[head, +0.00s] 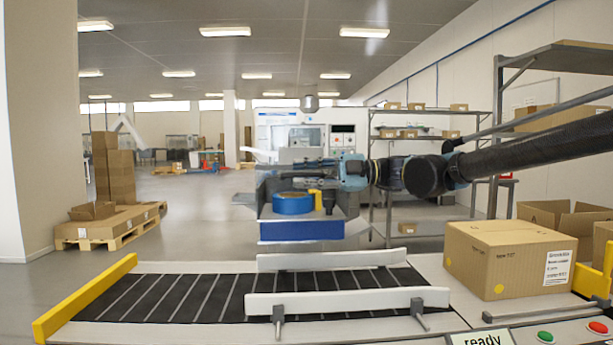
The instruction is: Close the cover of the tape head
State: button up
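The tape head stands beyond the conveyor at the centre of the head view, with a blue tape roll (292,204), a small yellow part (316,198) and a blue lower front (300,231). My arm reaches in from the right. My gripper (290,172) is just above the tape roll, in front of the machine's upper part. It overlaps the grey parts there, so I cannot make out the cover's edges or its angle. I cannot tell whether the gripper touches the cover, or whether its fingers are apart or together.
A black conveyor (190,295) with two white side rails (345,301) lies in front. A closed cardboard box (490,262) stands at right, near a green button (545,337) and a "ready" display (482,339). Shelving (440,150) stands behind my arm.

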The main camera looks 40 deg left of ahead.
dwell(0.3)
jog(key=v, duration=1.2)
jog(key=shift+w, duration=0.1)
dwell(0.3)
jog(key=w+d+f+m+t+h, duration=0.1)
jog(key=w+d+f+m+t, duration=0.3)
jog(key=d+f+m, duration=0.45)
jog(key=w+d+f+m+t+h, duration=0.25)
jog(key=d+f+m, duration=0.2)
jog(key=d, duration=0.65)
jog(key=w+d+f+m+t, duration=0.4)
jog(key=d+f+m, duration=0.2)
jog(key=d+f, duration=0.3)
jog(key=s+d+f+m+t+h, duration=0.1)
jog(key=s+d+f+m+h, duration=0.1)
jog(key=d+f+m, duration=0.4)
jog(key=s+d+f+m+t+h, duration=0.2)
jog(key=d+f+m+h, duration=0.2)
jog(key=d, duration=1.2)
jog(key=s+d+f+m+t+h, duration=0.1)
jog(key=s+d+f+m+h, duration=0.1)
jog(key=d+f+m, duration=0.7)
jog(key=d+m+h, duration=0.1)
jog(key=d, duration=0.1)
jog(key=shift+d+f, duration=0.35)
jog(key=shift+h, duration=0.25)
